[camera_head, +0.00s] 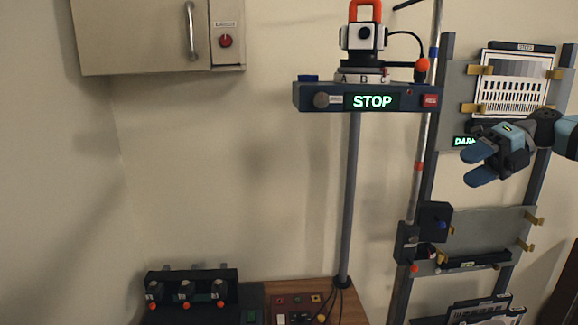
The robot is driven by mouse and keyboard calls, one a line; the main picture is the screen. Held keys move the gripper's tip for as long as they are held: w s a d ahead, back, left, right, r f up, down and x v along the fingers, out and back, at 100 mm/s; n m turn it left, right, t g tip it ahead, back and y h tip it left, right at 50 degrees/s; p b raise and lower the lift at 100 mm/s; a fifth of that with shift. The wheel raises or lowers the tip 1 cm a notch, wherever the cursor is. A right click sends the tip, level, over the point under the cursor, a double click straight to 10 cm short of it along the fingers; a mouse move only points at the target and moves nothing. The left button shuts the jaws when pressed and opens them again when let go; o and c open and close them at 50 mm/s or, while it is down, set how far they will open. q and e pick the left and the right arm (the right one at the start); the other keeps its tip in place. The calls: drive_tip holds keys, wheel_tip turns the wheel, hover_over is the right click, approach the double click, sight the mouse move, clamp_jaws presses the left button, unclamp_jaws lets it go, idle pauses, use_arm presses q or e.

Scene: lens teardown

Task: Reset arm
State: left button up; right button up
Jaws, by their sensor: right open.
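My right gripper (471,166) reaches in from the right edge with its two blue fingers apart. It is open, with nothing visible between the fingers. It is in front of the grey rack (447,105) at the right and partly covers a small lit sign reading "DAR" (464,141). My left gripper is not in view.
A pole-mounted blue shelf (312,97) shows "STOP" and carries a white device (362,37) with an orange handle. A beige cabinet (140,40) hangs at upper left. A black box with knobs (190,284) stands below. The wall between is clear.

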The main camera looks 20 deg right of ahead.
drive_tip(key=s+a+f+m+t+h, duration=0.1)
drive_tip(key=a+f+m+t, duration=0.45)
drive_tip(key=f, duration=0.75)
drive_tip(key=a+f+m+t+h, duration=0.1)
drive_tip(key=a+f+m+t, duration=0.15)
drive_tip(key=f+m, duration=0.8)
drive_tip(key=s+a+f+m+t+h, duration=0.1)
drive_tip(key=a+f+m+t, duration=0.3)
drive_tip(key=f, duration=1.2)
drive_tip(key=s+a+f+m+g+h, duration=0.4)
drive_tip(key=s+a+f+m+h, duration=0.2)
drive_tip(key=s+a+f+m, duration=0.6)
drive_tip(key=s+a+f, duration=0.4)
drive_tip(key=a+f, duration=0.1)
drive_tip(key=a, duration=0.3)
drive_tip(key=shift+f+m, duration=0.2)
drive_tip(key=shift+m, duration=0.2)
drive_tip(key=shift+a, duration=0.1)
drive_tip(key=shift+w, duration=0.1)
